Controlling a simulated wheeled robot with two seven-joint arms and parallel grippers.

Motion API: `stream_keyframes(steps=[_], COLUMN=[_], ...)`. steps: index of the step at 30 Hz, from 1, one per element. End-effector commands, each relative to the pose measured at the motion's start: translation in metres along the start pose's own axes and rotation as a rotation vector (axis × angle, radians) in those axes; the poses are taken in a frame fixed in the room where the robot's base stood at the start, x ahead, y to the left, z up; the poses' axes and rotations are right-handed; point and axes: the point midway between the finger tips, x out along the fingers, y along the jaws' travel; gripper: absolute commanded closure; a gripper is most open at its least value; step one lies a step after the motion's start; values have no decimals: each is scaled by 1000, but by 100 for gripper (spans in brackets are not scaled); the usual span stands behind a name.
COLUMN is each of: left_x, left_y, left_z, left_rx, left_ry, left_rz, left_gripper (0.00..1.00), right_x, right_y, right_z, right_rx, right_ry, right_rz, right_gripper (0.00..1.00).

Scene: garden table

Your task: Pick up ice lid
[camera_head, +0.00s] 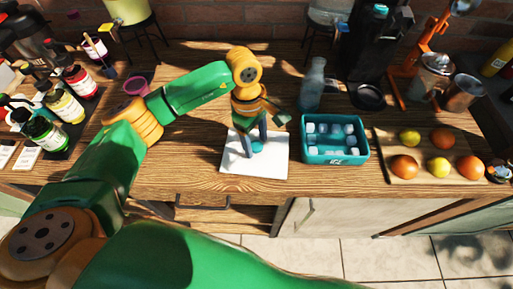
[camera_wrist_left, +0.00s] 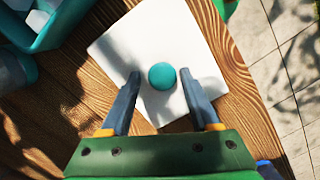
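The ice lid (camera_head: 238,160) is a flat white square with a round teal knob, lying on the wooden table left of the ice box. It also shows in the wrist view (camera_wrist_left: 118,50), with its knob (camera_wrist_left: 162,76) near the middle. My left gripper (camera_head: 251,147) points down over the lid. In the wrist view its two fingers (camera_wrist_left: 160,75) are open, one on each side of the knob, with a gap on both sides. I cannot tell their exact height above the lid. My right gripper is not in view.
The open teal ice box (camera_head: 335,157) with ice cubes stands just right of the lid. A clear bottle (camera_head: 313,88) stands behind. A board (camera_head: 420,177) with several fruits is at the right, several bottles (camera_head: 65,107) at the left. The table's front edge is close to the lid.

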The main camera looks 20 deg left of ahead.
Motion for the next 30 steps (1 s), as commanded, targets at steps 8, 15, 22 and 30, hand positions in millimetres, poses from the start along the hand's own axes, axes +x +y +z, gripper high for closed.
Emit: stream_keyframes(steps=[8,15,22,30], left_x=[0,-1,-26,-96], left_y=[0,0,1,-66], left_z=[0,0,3,1], left_rx=[0,0,3,0], left_ry=[-1,-1,1,7], left_rz=[0,2,9,11], left_gripper=[100,100,100,100], right_x=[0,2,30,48], right_y=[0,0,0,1], right_z=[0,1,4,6], right_rx=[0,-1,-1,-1], right_ry=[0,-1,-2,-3], right_rz=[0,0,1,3], right_gripper=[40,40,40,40])
